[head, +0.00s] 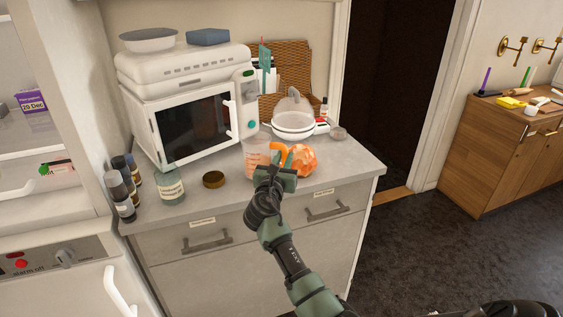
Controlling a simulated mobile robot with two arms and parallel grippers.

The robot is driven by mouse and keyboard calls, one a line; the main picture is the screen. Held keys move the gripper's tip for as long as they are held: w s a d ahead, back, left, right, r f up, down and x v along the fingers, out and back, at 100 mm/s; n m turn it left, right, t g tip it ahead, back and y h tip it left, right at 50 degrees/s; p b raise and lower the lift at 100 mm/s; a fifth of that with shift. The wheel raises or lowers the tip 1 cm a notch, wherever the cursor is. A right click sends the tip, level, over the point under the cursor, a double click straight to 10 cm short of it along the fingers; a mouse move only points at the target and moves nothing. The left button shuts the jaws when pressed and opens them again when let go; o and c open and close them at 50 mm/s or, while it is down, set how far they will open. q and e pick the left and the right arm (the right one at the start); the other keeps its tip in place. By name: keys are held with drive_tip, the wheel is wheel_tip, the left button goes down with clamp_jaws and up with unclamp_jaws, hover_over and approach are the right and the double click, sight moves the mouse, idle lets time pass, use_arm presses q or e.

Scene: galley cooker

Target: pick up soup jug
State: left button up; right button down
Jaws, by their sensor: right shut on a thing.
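The soup jug (257,158) looks like the see-through vessel with pinkish contents and a label, standing upright near the front edge of the grey counter (225,199). A curved orange handle (277,148) shows at its right side. My right gripper (282,166) reaches in from the front and is shut at this handle; its fingers partly hide it. Whether the jug is clear of the counter cannot be told. My left gripper is not in view.
An orange faceted ball (301,161) sits close right of my right gripper. A brown lid (213,180), a labelled jar (171,187) and dark bottles (123,195) stand to the left. A microwave (196,125) and white pan (293,125) are behind.

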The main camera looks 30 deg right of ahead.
wheel_tip(320, 180, up, 19)
drive_tip(key=p, duration=0.1)
drive_tip(key=shift+p, duration=0.3)
